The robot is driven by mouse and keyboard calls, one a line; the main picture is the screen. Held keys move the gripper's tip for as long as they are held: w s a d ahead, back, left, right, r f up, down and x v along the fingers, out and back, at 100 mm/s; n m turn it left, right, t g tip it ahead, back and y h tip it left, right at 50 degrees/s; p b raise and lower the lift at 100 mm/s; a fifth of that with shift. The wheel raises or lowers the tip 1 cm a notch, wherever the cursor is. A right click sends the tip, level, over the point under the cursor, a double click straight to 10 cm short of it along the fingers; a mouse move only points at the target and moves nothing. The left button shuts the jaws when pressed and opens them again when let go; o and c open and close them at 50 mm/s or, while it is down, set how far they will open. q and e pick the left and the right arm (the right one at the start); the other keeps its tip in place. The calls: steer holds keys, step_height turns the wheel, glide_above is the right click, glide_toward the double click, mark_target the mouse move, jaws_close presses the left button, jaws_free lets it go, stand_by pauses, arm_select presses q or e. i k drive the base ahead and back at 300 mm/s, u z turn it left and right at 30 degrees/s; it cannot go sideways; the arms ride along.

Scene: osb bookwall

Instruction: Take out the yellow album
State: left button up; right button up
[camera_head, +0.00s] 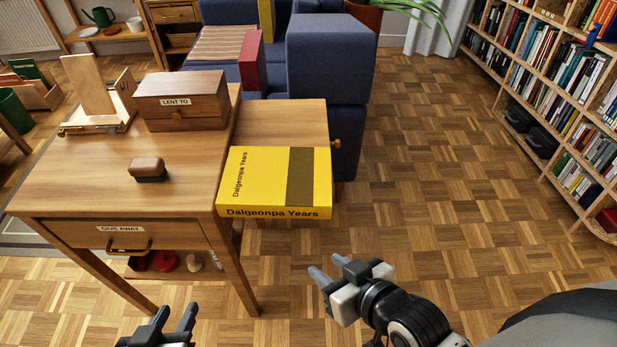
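The yellow album (265,180), a thick book marked "Dalgeonpa Years" with a brown-olive band, lies flat with its spine toward me. It rests at the front of a wooden drawer-like piece (290,118) that juts from the right side of the wooden table (85,180) and has a knob on its right face. I cannot tell whether it lies on or partly in that piece. My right gripper (323,263) is open and empty, in front of the album and to its right, apart from it. My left gripper (176,310) is open and empty at the bottom edge, left of the album.
A "LENT TO" box (181,100), a brush (148,169) and a wooden stand (97,95) are on the table. A "GIVE AWAY" drawer (122,236) is in its front. A blue armchair (328,60) stands behind; bookshelves (560,90) line the right. The parquet between is clear.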

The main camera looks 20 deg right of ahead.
mark_target(260, 183)
steer(key=z, duration=2.15)
steer(key=k, duration=1.15)
steer(key=u, duration=1.45)
steer(key=i, duration=0.5)
